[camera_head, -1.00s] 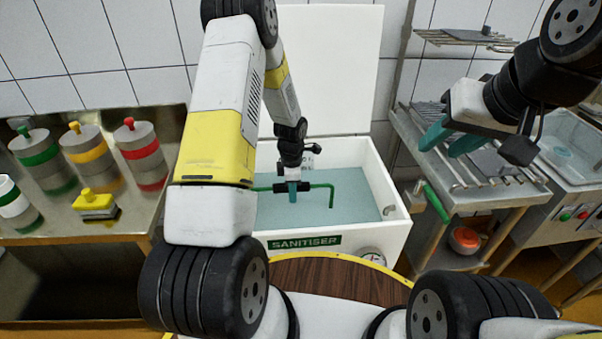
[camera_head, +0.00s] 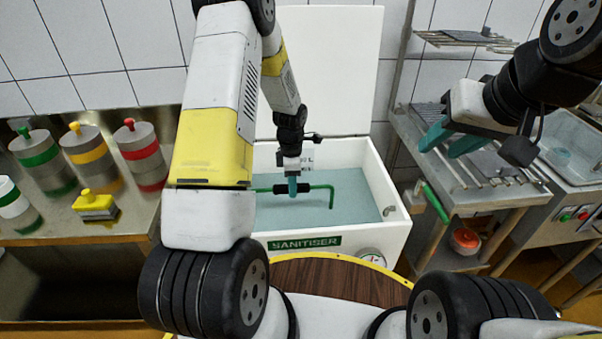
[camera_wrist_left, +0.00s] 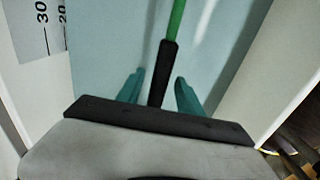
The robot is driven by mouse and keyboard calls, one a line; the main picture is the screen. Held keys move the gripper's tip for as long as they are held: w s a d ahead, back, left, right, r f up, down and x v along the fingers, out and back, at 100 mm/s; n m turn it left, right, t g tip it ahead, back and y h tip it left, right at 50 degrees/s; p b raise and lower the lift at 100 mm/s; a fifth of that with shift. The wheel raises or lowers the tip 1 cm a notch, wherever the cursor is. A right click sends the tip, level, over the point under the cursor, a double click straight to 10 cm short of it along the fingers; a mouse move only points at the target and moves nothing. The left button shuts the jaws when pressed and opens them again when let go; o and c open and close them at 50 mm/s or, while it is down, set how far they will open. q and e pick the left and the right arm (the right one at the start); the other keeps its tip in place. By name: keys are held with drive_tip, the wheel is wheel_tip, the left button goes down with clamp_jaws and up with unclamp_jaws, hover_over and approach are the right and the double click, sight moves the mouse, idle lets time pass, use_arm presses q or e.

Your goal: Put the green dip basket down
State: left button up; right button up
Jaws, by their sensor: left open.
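The green dip basket (camera_head: 331,196) shows as a green handle bar with a black grip, standing in the sanitiser tank (camera_head: 398,228); its body is hidden under the blue-green liquid. My left gripper (camera_head: 292,190) is at the black grip (camera_wrist_left: 163,80). In the left wrist view its teal fingers (camera_wrist_left: 158,92) stand on both sides of the grip, with a gap on each side. It is open. My right gripper (camera_head: 450,140) is at the right above the rack stand, its two teal fingers apart, holding nothing visible.
The tank's white lid (camera_head: 330,70) stands upright behind it. A wire rack stand (camera_head: 465,180) and a sink unit (camera_head: 580,140) are at the right.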

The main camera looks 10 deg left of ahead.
use_arm(q)
wheel_tip(320, 180, up, 8)
drive_tip(key=shift+f, duration=0.2)
drive_tip(key=s+r+m+t, duration=0.1)
drive_tip(key=s+r+m, duration=0.2)
drive_tip(key=r, duration=0.4)
drive_tip(key=s+r+m+t+h, duration=0.1)
drive_tip(key=s+r+m, duration=0.25)
drive_tip(key=r, duration=0.35)
drive_tip(key=s+r+m+t, duration=0.1)
drive_tip(key=s+r+m, duration=0.25)
drive_tip(key=r, duration=0.25)
drive_tip(key=s+d+r+m+t, duration=0.1)
drive_tip(key=s+r+m, duration=0.3)
drive_tip(key=s+m, duration=0.2)
drive_tip(key=s+d+r+m+t+h, duration=0.1)
drive_tip(key=s+r+m, duration=0.3)
drive_tip(key=s, duration=0.4)
drive_tip(key=shift+s+m+t, duration=0.15)
drive_tip(key=shift+m+t, duration=0.45)
drive_tip(key=shift+m, duration=0.3)
